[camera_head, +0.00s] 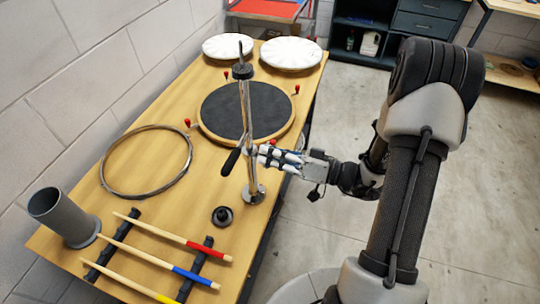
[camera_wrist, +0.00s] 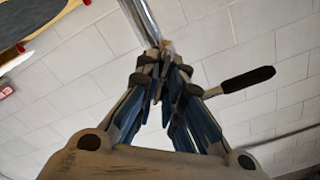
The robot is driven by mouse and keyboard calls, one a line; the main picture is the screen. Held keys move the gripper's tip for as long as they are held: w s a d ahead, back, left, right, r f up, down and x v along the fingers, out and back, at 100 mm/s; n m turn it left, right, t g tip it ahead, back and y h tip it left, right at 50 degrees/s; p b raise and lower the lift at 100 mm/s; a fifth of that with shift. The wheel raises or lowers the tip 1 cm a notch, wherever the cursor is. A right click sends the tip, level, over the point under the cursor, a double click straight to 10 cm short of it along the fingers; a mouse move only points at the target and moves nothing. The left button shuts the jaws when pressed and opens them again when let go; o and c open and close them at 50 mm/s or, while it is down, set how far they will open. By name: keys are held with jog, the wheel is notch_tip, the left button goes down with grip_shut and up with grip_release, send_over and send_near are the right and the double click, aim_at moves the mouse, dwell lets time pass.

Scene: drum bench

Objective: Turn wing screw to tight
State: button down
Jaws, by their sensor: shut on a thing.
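A chrome stand (camera_head: 246,110) rises upright from a round base (camera_head: 254,194) on the bench. My gripper (camera_head: 262,156) reaches the stand from the right, partway up the post. Its fingers are closed at the post, where the wing screw sits mostly hidden between the fingertips. In the wrist view the fingertips (camera_wrist: 167,65) come together just below the chrome post (camera_wrist: 140,18). A small brassy bit shows at the tips there; I cannot tell the screw's angle. A black-gripped lever (camera_head: 231,161) sticks out left of the post, and also shows in the wrist view (camera_wrist: 248,79).
A dark round drum pad (camera_head: 235,110) with red knobs lies behind the stand. Left are a metal hoop (camera_head: 112,178) and a grey cup (camera_head: 68,217). Several drumsticks (camera_head: 150,258) rest in front, beside a black knob (camera_head: 222,216). White drumheads (camera_head: 291,54) lie at the back.

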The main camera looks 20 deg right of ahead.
jog(key=m, duration=0.3)
jog(key=shift+f+b, duration=0.1)
jog(key=shift+b, duration=0.2)
jog(key=m, duration=0.4)
jog(key=m+p, duration=0.1)
jog(key=m, duration=0.5)
jog(key=shift+f+m+p, duration=0.1)
jog(key=shift+m+p, duration=0.2)
jog(key=shift+p, duration=0.05)
jog(key=m+p, duration=0.2)
jog(key=m, duration=0.4)
jog(key=shift+f+p, duration=0.1)
jog(key=shift+p, duration=0.3)
jog(key=m+p, duration=0.1)
jog(key=m, duration=0.2)
jog(key=m+p, duration=0.2)
jog(key=m, duration=0.1)
jog(key=shift+s+f+m, duration=0.15)
jog(key=shift+m, duration=0.25)
jog(key=c, duration=1.7)
grip_release()
